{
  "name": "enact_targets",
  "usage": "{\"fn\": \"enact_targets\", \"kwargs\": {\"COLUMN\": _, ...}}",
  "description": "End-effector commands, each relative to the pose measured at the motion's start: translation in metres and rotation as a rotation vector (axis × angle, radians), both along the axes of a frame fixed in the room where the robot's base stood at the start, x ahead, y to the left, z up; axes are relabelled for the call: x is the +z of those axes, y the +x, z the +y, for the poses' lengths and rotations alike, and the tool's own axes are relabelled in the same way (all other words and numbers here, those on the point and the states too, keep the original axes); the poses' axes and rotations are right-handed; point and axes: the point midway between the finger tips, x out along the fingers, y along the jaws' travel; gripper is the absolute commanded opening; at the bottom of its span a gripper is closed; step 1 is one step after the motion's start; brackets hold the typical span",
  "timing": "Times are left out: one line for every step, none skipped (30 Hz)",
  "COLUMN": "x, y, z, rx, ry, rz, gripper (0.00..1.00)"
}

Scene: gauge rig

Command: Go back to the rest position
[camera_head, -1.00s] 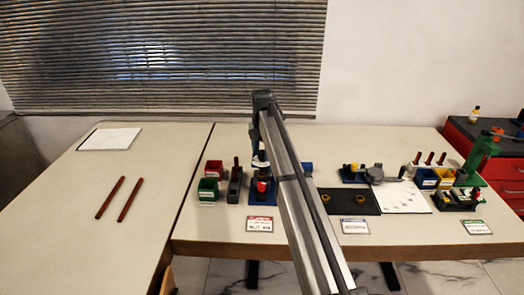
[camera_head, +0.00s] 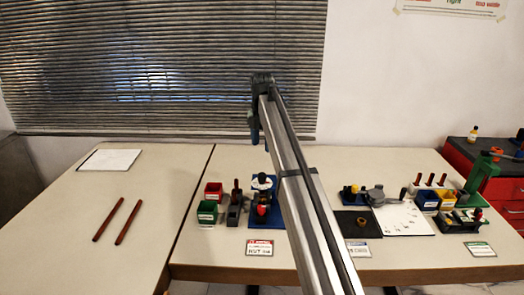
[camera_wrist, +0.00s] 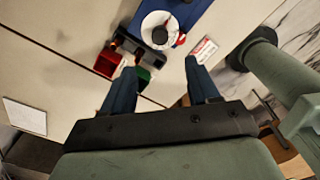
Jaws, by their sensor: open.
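My gripper (camera_head: 255,136) is held up in the air above the back edge of the bench, in front of the blinds. In the wrist view my gripper (camera_wrist: 159,68) shows two dark blue fingers well apart with nothing between them. A blue-based stand (camera_head: 263,190) with a white round part and a red piece stands below and apart from it. The same stand's white round part (camera_wrist: 152,28) shows beyond the fingers in the wrist view. My arm hides part of the bench to the right of this stand.
A red bin (camera_head: 213,190), a green bin (camera_head: 207,212) and a grey block (camera_head: 234,212) stand left of the blue stand. A black mat (camera_head: 368,230), a white sheet (camera_head: 410,222) and a green press (camera_head: 481,175) are on the right. Two brown-red rods (camera_head: 118,221) lie on the left table.

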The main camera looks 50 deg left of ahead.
Motion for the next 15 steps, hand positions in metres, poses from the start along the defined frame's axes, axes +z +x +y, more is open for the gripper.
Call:
{"fn": "enact_targets", "kwargs": {"x": 0.003, "y": 0.0002, "z": 0.0003, "rx": 0.0, "ry": 0.0, "rz": 0.0, "gripper": 0.6}}
{"fn": "enact_targets", "kwargs": {"x": 0.0041, "y": 0.0001, "z": 0.0002, "rx": 0.0, "ry": 0.0, "rz": 0.0, "gripper": 0.6}}
{"fn": "enact_targets", "kwargs": {"x": 0.0052, "y": 0.0001, "z": 0.0001, "rx": 0.0, "ry": 0.0, "rz": 0.0, "gripper": 0.6}}
{"fn": "enact_targets", "kwargs": {"x": 0.0057, "y": 0.0, "z": 0.0001, "rx": 0.0, "ry": 0.0, "rz": 0.0, "gripper": 0.6}}
{"fn": "enact_targets", "kwargs": {"x": 0.006, "y": 0.0, "z": 0.0, "rx": 0.0, "ry": 0.0, "rz": 0.0, "gripper": 0.6}}
{"fn": "enact_targets", "kwargs": {"x": 0.0063, "y": 0.0, "z": 0.0, "rx": 0.0, "ry": 0.0, "rz": 0.0, "gripper": 0.6}}
{"fn": "enact_targets", "kwargs": {"x": 0.0063, "y": -0.0001, "z": -0.0001, "rx": 0.0, "ry": 0.0, "rz": 0.0, "gripper": 0.6}}
{"fn": "enact_targets", "kwargs": {"x": 0.0063, "y": -0.0001, "z": -0.0001, "rx": 0.0, "ry": 0.0, "rz": 0.0, "gripper": 0.6}}
{"fn": "enact_targets", "kwargs": {"x": 0.0062, "y": -0.0001, "z": -0.0001, "rx": 0.0, "ry": 0.0, "rz": 0.0, "gripper": 0.6}}
{"fn": "enact_targets", "kwargs": {"x": 0.0062, "y": -0.0001, "z": -0.0002, "rx": 0.0, "ry": 0.0, "rz": 0.0, "gripper": 0.6}}
{"fn": "enact_targets", "kwargs": {"x": 0.0062, "y": -0.0001, "z": -0.0001, "rx": 0.0, "ry": 0.0, "rz": 0.0, "gripper": 0.6}}
{"fn": "enact_targets", "kwargs": {"x": 0.0062, "y": -0.0001, "z": -0.0001, "rx": 0.0, "ry": 0.0, "rz": 0.0, "gripper": 0.6}}
{"fn": "enact_targets", "kwargs": {"x": 0.0062, "y": -0.0001, "z": -0.0001, "rx": 0.0, "ry": 0.0, "rz": 0.0, "gripper": 0.6}}
{"fn": "enact_targets", "kwargs": {"x": 0.0061, "y": -0.0001, "z": -0.0001, "rx": 0.0, "ry": 0.0, "rz": 0.0, "gripper": 0.6}}
{"fn": "enact_targets", "kwargs": {"x": 0.0061, "y": -0.0001, "z": -0.0001, "rx": 0.0, "ry": 0.0, "rz": 0.0, "gripper": 0.6}}
